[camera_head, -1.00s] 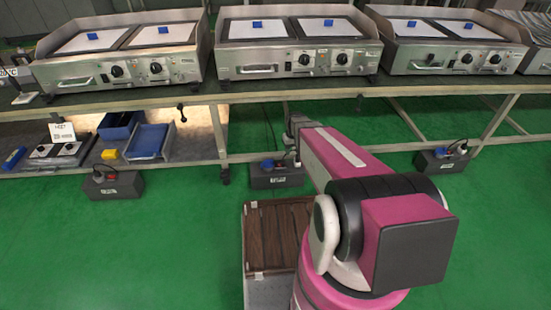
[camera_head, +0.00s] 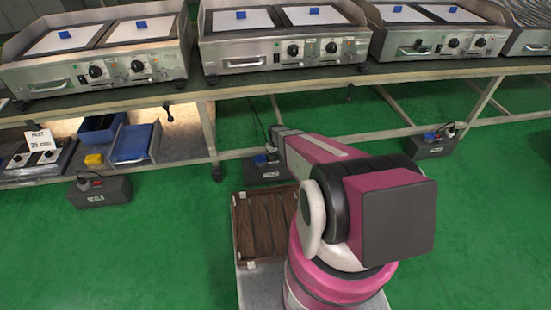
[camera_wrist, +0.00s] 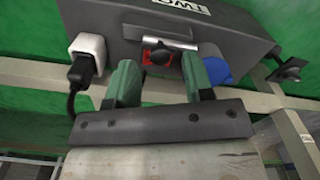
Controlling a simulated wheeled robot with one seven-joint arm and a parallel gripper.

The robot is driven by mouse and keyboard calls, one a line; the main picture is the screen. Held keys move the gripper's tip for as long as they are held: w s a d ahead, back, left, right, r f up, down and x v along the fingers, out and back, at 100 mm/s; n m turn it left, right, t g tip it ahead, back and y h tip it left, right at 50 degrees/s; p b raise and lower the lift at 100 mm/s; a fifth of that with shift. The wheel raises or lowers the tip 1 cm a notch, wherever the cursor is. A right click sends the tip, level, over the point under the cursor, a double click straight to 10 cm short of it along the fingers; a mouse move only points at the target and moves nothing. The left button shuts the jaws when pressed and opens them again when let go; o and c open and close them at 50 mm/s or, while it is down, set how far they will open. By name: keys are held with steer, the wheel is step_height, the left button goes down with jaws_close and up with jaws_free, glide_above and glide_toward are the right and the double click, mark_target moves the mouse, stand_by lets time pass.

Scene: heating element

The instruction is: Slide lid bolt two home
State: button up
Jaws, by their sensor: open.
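The dark box labelled TWO (camera_wrist: 262,45) fills the top of the wrist view, its label upside down. A silver bolt (camera_wrist: 158,36) lies across its side. A red part (camera_wrist: 157,56) sits just below the bolt. My gripper (camera_wrist: 158,72) is open, with its green fingers apart and pointing at the box. The bolt and red part show in the gap beyond the fingertips, and nothing is held. I cannot tell whether the fingertips touch the box. In the head view the box (camera_head: 265,173) stands under the bench, and my arm reaches toward it, hiding the gripper.
A white plug (camera_wrist: 88,55) with a black cable is at the left, and a blue part (camera_wrist: 215,66) is right of the fingers. Similar boxes stand at left (camera_head: 100,192) and right (camera_head: 432,146). The bench edge (camera_head: 300,84) runs above my arm.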

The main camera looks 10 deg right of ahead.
steer(key=shift+f, duration=0.9)
jaws_close()
steer(key=shift+a, duration=1.9)
jaws_free()
step_height(320, 180, up, 11)
